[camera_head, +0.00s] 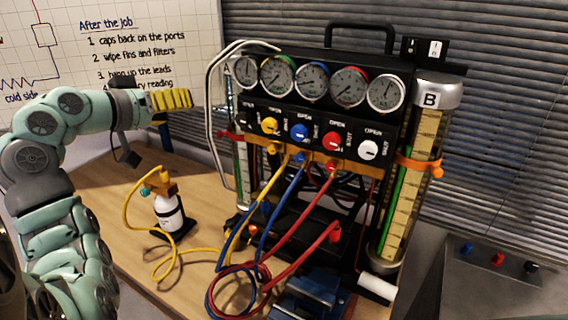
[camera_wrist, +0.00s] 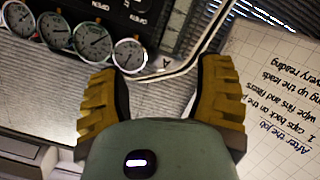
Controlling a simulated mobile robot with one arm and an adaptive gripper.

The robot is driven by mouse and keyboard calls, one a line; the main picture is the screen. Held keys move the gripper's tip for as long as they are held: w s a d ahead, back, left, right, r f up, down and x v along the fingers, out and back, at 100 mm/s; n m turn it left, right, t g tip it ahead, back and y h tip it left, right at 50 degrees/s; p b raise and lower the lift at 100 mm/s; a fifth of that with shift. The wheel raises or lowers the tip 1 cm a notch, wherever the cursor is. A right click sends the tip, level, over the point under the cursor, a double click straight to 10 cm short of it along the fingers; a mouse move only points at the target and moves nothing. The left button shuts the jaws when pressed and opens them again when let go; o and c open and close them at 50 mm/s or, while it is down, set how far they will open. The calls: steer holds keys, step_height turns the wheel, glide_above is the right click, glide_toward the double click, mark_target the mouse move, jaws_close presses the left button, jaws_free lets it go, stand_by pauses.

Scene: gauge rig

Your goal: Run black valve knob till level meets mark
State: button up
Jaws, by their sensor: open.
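The black valve knob (camera_wrist: 138,6) shows at the top edge of the wrist view, partly cut off, below the "OPEN" lettering's panel row; in the head view it is hard to pick out on the dark panel. My gripper (camera_wrist: 160,82) is open and empty, with yellow fingers spread; in the head view it (camera_head: 172,100) is left of the rig, apart from it. Tube A (camera_head: 240,170) stands at the rig's left with a red clamp. Tube B (camera_head: 407,190) stands at the right with an orange mark band (camera_head: 418,165) and a green column. The exact liquid level is unclear.
Yellow (camera_head: 270,125), blue (camera_head: 299,132), red (camera_head: 331,141) and white (camera_head: 369,149) knobs line the panel under several gauges. Pale leads (camera_head: 212,110) loop down between my gripper and the rig. Coloured hoses and a small bottle (camera_head: 169,212) occupy the bench.

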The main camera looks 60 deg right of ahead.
mark_target(240, 119)
steer(key=shift+m+g+y, duration=0.5)
steer(key=shift+m+g, duration=0.3)
steer(key=shift+g, duration=0.1)
steer(key=p+x, duration=0.2)
steer(key=x, duration=0.3)
steer(key=s+p+x, duration=0.1)
steer(key=x, duration=0.4)
steer(key=s+p+x, duration=0.1)
steer(key=p+x, duration=0.1)
steer(key=x, duration=0.3)
steer(key=shift+s+f+p, duration=0.25)
steer(key=shift+f+p, duration=0.1)
steer(key=shift+f, duration=0.1)
steer(key=shift+d+f, duration=0.3)
steer(key=shift+d, duration=0.3)
steer(key=shift+c, duration=0.2)
steer(key=shift+a, duration=0.1)
jaws_close()
